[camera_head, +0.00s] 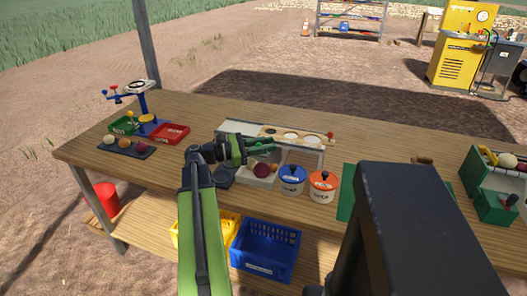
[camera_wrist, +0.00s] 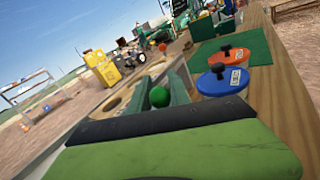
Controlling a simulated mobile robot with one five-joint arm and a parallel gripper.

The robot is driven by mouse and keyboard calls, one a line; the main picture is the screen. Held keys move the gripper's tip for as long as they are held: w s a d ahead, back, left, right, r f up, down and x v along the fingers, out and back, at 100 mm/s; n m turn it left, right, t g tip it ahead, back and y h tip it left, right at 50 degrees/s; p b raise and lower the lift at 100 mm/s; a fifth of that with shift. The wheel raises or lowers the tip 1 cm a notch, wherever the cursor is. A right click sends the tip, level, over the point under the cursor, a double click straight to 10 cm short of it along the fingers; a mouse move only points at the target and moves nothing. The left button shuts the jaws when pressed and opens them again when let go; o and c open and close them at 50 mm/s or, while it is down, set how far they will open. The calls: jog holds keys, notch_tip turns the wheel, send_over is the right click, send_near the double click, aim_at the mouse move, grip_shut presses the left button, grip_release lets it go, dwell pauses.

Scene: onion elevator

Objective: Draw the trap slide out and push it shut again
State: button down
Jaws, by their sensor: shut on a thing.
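My gripper (camera_head: 268,145) reaches in from the left over the front of a pale box. In the wrist view its two fingers (camera_wrist: 160,98) are closed on a small round green knob (camera_wrist: 159,97). The slide behind the knob is hidden by the fingers, so I cannot tell how far out it stands. The box has a wooden top board (camera_head: 270,132) with round holes and a red knob (camera_head: 330,135) at its right end. A white tray (camera_head: 262,181) with a dark red onion (camera_head: 262,170) sits low at the box's front, below my gripper.
A blue-lidded pot (camera_head: 292,180) and an orange-lidded pot (camera_head: 323,186) stand close in front of the box. A green mat (camera_head: 346,206) lies right of them. A scale (camera_head: 140,100) and red tray (camera_head: 169,134) stand left. Green crates (camera_head: 490,195) stand far right.

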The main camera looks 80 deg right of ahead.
jog(key=shift+s+d, duration=0.1)
jog(key=shift+d, duration=0.6)
jog(key=c, duration=1.2)
grip_release()
jog(key=shift+a, duration=0.1)
jog(key=v, duration=1.7)
jog(key=shift+w, duration=0.2)
